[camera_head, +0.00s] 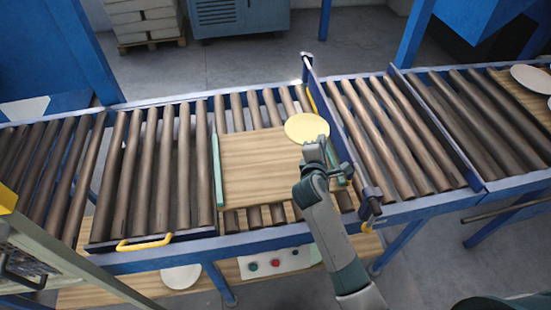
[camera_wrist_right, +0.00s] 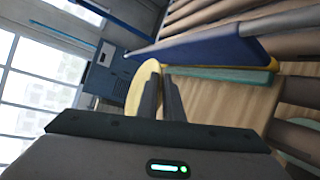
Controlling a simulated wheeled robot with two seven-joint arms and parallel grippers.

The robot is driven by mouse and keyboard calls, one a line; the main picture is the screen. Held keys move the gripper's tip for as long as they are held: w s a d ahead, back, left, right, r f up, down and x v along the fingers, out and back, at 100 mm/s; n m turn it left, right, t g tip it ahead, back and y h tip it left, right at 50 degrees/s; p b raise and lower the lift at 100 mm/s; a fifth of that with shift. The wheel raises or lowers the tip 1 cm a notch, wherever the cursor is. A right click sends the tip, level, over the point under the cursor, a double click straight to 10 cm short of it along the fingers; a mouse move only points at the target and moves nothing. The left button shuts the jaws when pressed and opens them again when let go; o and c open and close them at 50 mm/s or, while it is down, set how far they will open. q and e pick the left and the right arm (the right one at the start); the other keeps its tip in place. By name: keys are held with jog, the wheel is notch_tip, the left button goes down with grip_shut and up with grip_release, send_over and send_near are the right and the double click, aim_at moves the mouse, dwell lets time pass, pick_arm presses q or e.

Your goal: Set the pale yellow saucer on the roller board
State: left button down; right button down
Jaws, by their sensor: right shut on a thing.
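The pale yellow saucer (camera_head: 307,128) is at the far right corner of the wooden roller board (camera_head: 255,170) in the head view. My right gripper (camera_head: 316,146) is shut on its near edge. In the right wrist view the saucer (camera_wrist_right: 142,88) shows edge-on between the fingers (camera_wrist_right: 163,95), and the board (camera_wrist_right: 230,100) lies to the right of them. I cannot tell whether the saucer touches the board. The board has green side rails and rests on the rollers. My left gripper is in neither view.
A blue upright divider (camera_head: 330,120) stands just right of the board, across the conveyor. White plates (camera_head: 532,78) lie on another board at the far right. A yellow handle (camera_head: 145,243) is at the front left. Most of the board is bare.

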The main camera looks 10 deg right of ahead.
notch_tip(320, 180, down, 5)
jog(key=shift+f+p, duration=0.15)
jog(key=shift+p, duration=0.15)
jog(key=shift+w+f, duration=0.1)
jog(key=shift+f, duration=0.15)
jog(key=shift+f, duration=2.1)
